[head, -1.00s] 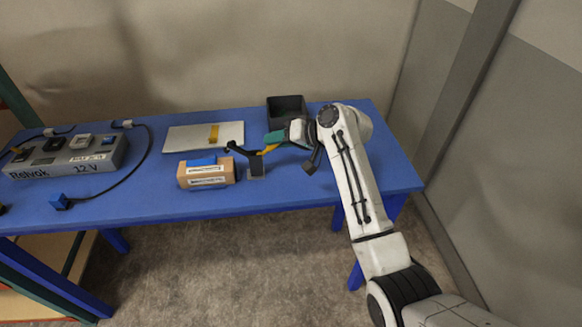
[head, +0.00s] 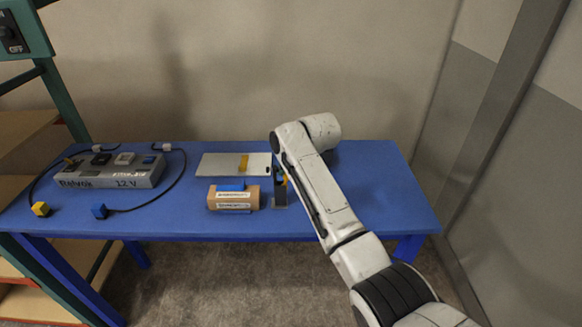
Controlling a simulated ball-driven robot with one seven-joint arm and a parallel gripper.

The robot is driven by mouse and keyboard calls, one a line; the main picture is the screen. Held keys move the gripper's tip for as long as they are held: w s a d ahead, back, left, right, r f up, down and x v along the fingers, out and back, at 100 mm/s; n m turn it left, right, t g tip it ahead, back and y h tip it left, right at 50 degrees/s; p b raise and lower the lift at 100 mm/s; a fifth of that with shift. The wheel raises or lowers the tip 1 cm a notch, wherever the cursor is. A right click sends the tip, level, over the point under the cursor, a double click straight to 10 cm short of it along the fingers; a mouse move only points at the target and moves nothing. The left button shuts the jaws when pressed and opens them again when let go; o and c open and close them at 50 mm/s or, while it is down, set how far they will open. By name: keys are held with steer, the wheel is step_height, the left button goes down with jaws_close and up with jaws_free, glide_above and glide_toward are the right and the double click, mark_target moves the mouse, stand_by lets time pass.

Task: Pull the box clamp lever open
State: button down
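The brown box (head: 222,200), with white labels and blue strips, lies near the table's front edge. The clamp (head: 280,193) stands just right of it on a grey base. Its dark arm (head: 278,174) points upward beside my arm, clear of the box top. A small yellow part (head: 285,179), apparently the lever handle, shows at the edge of my arm and is mostly hidden. My gripper is hidden behind my own arm links, so I cannot see its fingers or whether it touches the lever.
The blue table (head: 380,205) also carries a white panel (head: 218,165) with a yellow strip. A grey 12 V console (head: 110,171) stands at the left with cables, a blue plug (head: 100,211) and a yellow plug (head: 41,209). Free table lies right of my arm.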

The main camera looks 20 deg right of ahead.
stand_by(0.4)
steer(key=c, duration=1)
jaws_free()
steer(key=shift+a, duration=0.1)
